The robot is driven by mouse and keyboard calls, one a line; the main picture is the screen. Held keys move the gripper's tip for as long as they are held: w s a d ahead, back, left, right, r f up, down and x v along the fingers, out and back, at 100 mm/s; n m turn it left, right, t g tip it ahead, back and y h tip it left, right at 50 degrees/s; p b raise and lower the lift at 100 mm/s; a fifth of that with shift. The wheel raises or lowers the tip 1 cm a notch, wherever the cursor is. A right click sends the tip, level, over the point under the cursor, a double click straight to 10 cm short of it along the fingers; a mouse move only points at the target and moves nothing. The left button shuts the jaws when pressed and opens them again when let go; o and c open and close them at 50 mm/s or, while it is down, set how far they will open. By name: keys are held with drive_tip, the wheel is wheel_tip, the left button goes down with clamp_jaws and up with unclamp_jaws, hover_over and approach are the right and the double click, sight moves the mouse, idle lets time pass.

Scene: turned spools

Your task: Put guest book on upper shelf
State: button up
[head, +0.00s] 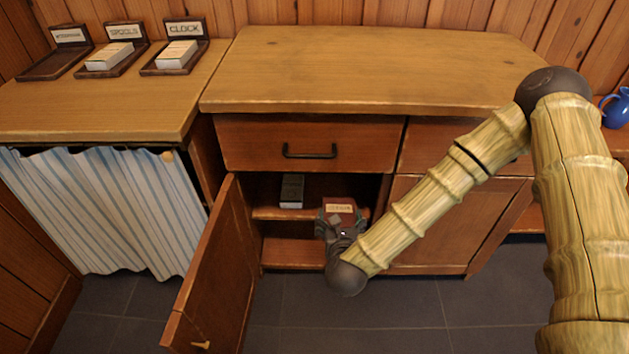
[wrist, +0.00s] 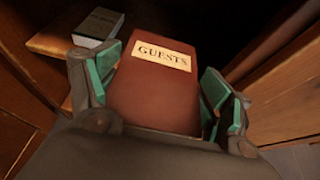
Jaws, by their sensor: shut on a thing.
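The guest book (wrist: 150,94) is dark red with a cream label reading GUESTS. My gripper (wrist: 158,100) has its teal-padded fingers on both sides of the book and is shut on it. In the head view the book (head: 340,206) is at the open cabinet's mouth, at about the height of the upper shelf (head: 268,212). The book's far end points into the cabinet. I cannot tell whether it touches the shelf. My gripper (head: 341,222) partly hides the shelf's right part in the head view.
A grey-green book (head: 291,191) lies on the shelf left of the guest book; it also shows in the wrist view (wrist: 98,27). The cabinet door (head: 215,275) stands open at left. A drawer (head: 310,146) is shut above. Book stands (head: 176,57) are on the left counter.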

drive_tip(key=shift+w+a+f+b, duration=0.2)
drive_tip(key=shift+w+f, duration=0.1)
drive_tip(key=shift+w, duration=0.1)
drive_tip(key=shift+w+a+f+b, duration=0.15)
drive_tip(key=shift+w+f+b, duration=0.1)
drive_tip(key=shift+w, duration=0.15)
drive_tip(key=w+a+b, duration=0.1)
drive_tip(key=w, duration=0.3)
drive_tip(key=w+a+f+b, duration=0.1)
drive_tip(key=w+a, duration=0.1)
drive_tip(key=w, duration=0.3)
drive_tip(key=w+a+b, duration=0.1)
drive_tip(key=w+a, duration=0.1)
drive_tip(key=w, duration=0.3)
drive_tip(key=shift+w+f, duration=0.15)
drive_tip(key=shift+f, duration=0.05)
drive_tip(key=shift+f+b, duration=1.05)
drive_tip(key=shift+f, duration=0.7)
drive_tip(key=shift+f+b, duration=0.35)
drive_tip(key=shift+f, duration=0.2)
drive_tip(key=o, duration=1.7)
drive_tip(key=shift+f, duration=0.1)
drive_tip(key=shift+c, duration=0.2)
